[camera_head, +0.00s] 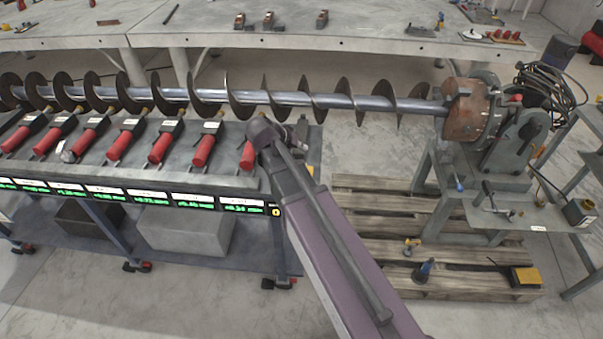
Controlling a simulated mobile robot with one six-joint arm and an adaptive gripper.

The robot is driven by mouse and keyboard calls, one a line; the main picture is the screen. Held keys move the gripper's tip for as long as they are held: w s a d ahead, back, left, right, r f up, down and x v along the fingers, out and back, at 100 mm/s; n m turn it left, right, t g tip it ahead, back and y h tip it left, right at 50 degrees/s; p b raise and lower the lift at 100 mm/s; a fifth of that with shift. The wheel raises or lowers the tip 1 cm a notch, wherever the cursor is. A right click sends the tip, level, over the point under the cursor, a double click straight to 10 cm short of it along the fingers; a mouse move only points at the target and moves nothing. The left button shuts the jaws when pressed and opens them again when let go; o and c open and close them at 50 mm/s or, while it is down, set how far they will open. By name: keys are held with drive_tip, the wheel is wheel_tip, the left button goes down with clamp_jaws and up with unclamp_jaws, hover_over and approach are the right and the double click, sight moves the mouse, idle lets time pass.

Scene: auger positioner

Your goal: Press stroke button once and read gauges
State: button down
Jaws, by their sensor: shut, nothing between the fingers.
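A row of red-handled gauge units (206,146) lies on the long grey bench under the auger. My gripper (301,131) shows only as a small dark shape beside the wrist. It looks shut and empty, near the rightmost red unit (247,155). I cannot surely tell which part is the stroke button.
The long auger (300,100) spans the bench toward a rusty chuck (468,108) on a grey positioner (515,140). A small box (580,213) sits on the right stand. A yellow pedal-like box (526,277) lies on the wooden pallet (450,282). Another table (380,38) stands behind.

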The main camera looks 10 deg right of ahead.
drive_tip(key=shift+f+b, duration=3.25)
drive_tip(key=shift+f, duration=0.3)
drive_tip(key=shift+f+b, duration=0.9)
drive_tip(key=shift+b, duration=0.05)
drive_tip(key=shift+r, duration=0.15)
drive_tip(key=shift+r+p, duration=0.75)
drive_tip(key=shift+p, duration=0.2)
drive_tip(key=shift+r+p, duration=2.55)
